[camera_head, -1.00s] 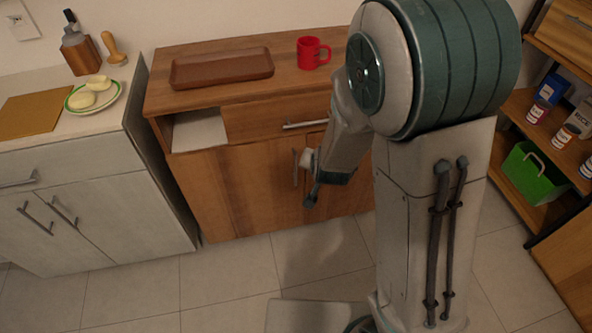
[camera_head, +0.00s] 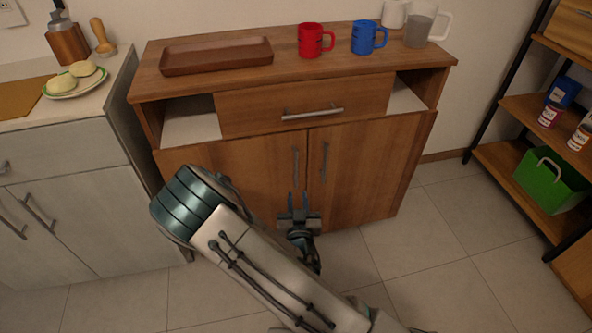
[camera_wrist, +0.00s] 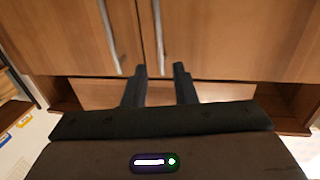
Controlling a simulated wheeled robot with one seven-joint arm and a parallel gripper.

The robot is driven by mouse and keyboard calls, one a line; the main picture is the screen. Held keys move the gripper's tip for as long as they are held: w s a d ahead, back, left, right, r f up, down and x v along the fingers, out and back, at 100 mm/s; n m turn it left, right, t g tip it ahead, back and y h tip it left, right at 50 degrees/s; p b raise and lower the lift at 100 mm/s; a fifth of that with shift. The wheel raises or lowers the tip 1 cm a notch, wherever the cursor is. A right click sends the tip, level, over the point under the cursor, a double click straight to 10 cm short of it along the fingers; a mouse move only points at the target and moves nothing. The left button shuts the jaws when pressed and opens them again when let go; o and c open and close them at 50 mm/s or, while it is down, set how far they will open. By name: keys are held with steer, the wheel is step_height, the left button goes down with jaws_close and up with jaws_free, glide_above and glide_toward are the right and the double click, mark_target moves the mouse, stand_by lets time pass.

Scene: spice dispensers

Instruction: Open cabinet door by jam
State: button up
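A wooden cabinet (camera_head: 225,165) stands ahead with two closed doors. The left door handle (camera_head: 296,166) and the right door handle (camera_head: 324,160) are upright bars near the middle seam. My gripper (camera_head: 297,198) is low in front of the doors, below the left handle in the picture. Its two dark fingers are apart and empty. In the wrist view, my gripper (camera_wrist: 160,70) points at the doors, with one handle (camera_wrist: 159,38) ahead between its fingers, not held. Jars (camera_head: 550,114), possibly jam, sit on the right shelf; their labels are unreadable.
The cabinet top holds a brown tray (camera_head: 215,57), a red mug (camera_head: 311,41) and a blue mug (camera_head: 365,37). A green bin (camera_head: 550,183) is on the right shelf unit. White cabinets (camera_head: 75,190) stand left. Floor right of the cabinet is clear.

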mark_target(296, 167)
steer(key=w, duration=0.4)
steer(key=w+b, duration=0.1)
steer(key=w, duration=0.4)
steer(key=w+a, duration=0.1)
steer(key=w, duration=0.3)
steer(key=shift+w, duration=0.15)
jaws_close()
